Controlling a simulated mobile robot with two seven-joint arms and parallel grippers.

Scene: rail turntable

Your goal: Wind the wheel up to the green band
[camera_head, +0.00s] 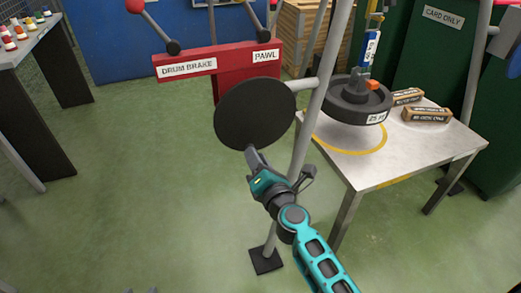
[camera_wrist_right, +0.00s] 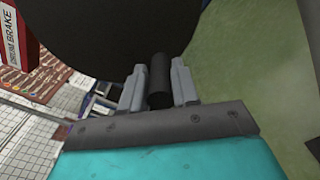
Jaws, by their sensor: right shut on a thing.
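A dark wheel (camera_head: 355,100) with a white label hangs level below a blue and white hoist fitting (camera_head: 370,48), over the pale table. A black round disc (camera_head: 255,113) stands on a grey post to the left of it. My right gripper (camera_head: 252,155) is at the lower edge of this disc. In the right wrist view my right gripper (camera_wrist_right: 159,85) is shut on a dark cylindrical handle (camera_wrist_right: 160,75) in front of the disc (camera_wrist_right: 120,30). I cannot make out a green band. My left gripper is not in view.
The pale table (camera_head: 385,165) has a yellow ring marking and two small boxes (camera_head: 425,115). A red stand labelled DRUM BRAKE and PAWL (camera_head: 215,67) with levers stands behind the disc. A bench (camera_head: 25,50) is at the far left. The green floor at left is clear.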

